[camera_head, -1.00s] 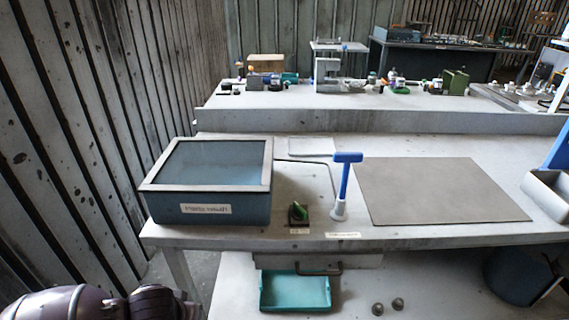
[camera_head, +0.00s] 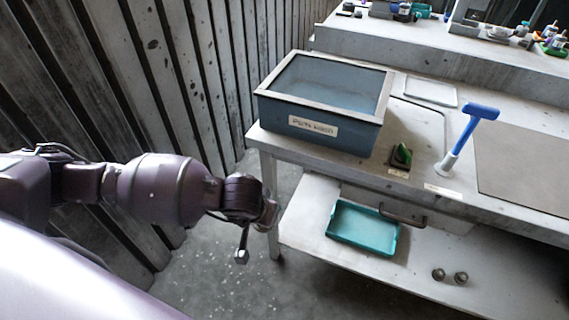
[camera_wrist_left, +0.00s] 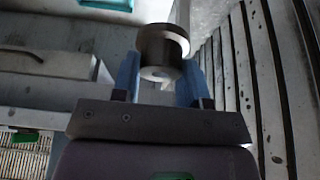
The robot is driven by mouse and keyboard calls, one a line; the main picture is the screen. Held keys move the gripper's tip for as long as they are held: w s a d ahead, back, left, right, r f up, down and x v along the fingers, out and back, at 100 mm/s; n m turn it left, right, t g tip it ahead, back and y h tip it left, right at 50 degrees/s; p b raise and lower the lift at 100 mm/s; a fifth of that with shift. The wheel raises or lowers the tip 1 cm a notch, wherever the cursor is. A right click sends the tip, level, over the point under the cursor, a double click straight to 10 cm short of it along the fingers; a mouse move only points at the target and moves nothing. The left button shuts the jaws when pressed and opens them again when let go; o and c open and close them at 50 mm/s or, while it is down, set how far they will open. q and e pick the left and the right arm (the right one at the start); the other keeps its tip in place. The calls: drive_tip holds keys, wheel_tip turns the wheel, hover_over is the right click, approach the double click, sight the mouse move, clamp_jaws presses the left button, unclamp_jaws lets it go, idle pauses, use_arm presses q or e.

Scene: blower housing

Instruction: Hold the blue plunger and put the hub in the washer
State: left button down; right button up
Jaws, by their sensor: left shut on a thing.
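The washer (camera_head: 335,134), a blue-grey box with a "Parts wash" label, stands at the bench's left end, with a framed, bluish top. The blue plunger (camera_head: 471,130), a T-handle in a pale base, stands upright on the bench right of the washer. My left gripper (camera_head: 267,213) is low in front of the bench, near its left leg and below the washer. In the left wrist view, its blue fingers are shut on the hub (camera_wrist_left: 163,45), a dark metal cylinder with a pale, bored end. The head view does not clearly show the hub. My right gripper is not in view.
A teal tray (camera_head: 363,231) and two small metal parts (camera_head: 438,273) (camera_head: 461,278) lie on the lower shelf. A grey mat (camera_head: 525,165) lies at right. The slatted wall (camera_head: 170,80) runs along the left.

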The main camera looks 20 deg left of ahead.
use_arm(q)
drive_tip(key=w+d+r+n+y+p, duration=0.1)
drive_tip(key=w+d+r+n+p, duration=0.15)
drive_tip(key=w+r, duration=0.45)
drive_tip(key=w+d+r+n+y+p, duration=0.1)
drive_tip(key=w+d+r+n+p, duration=0.2)
drive_tip(key=r, duration=0.8)
drive_tip(key=w+d+r+n+p, duration=0.1)
drive_tip(key=w+d+r+p, duration=0.3)
drive_tip(key=r, duration=0.5)
drive_tip(key=a+n+g, duration=0.1)
drive_tip(key=n, duration=0.2)
drive_tip(key=a+n+g+y+p, duration=0.1)
drive_tip(key=a+n, duration=0.1)
drive_tip(key=n, duration=0.2)
drive_tip(key=a+n+g+y, duration=0.1)
drive_tip(key=n+g, duration=0.1)
drive_tip(key=n, duration=0.2)
drive_tip(key=shift+s+a+f+n, duration=0.25)
drive_tip(key=shift+s+a+f, duration=0.1)
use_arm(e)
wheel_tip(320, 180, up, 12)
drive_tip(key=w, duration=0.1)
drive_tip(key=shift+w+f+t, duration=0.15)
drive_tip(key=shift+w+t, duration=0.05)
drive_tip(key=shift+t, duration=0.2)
